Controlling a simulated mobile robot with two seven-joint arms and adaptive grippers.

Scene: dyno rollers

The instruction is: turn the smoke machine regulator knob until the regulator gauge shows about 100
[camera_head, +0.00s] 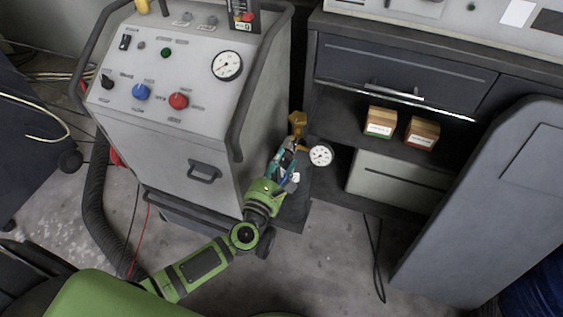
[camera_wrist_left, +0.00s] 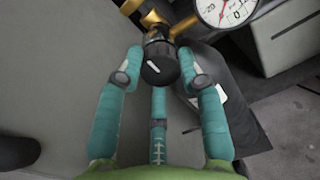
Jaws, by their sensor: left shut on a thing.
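The smoke machine regulator is a brass fitting (camera_head: 297,122) on the right side of the grey machine (camera_head: 215,130). Its round white regulator gauge (camera_head: 321,156) faces up; it is partly cut off in the left wrist view (camera_wrist_left: 225,10), and I cannot read its value with certainty. The black regulator knob (camera_wrist_left: 160,68) has a white mark tilted on its face. My left gripper (camera_head: 285,147) has teal fingers, shut on the knob from both sides, also seen in the left wrist view (camera_wrist_left: 160,55). In the head view the knob is hidden by the fingers. My right gripper is not in view.
The machine panel holds a larger gauge (camera_head: 227,65), a blue knob (camera_head: 141,92) and a red knob (camera_head: 178,101). A dark cabinet (camera_head: 400,68) with two small boxes on its shelf stands right. A grey panel (camera_head: 480,215) is at right. A black hose (camera_head: 97,210) runs left.

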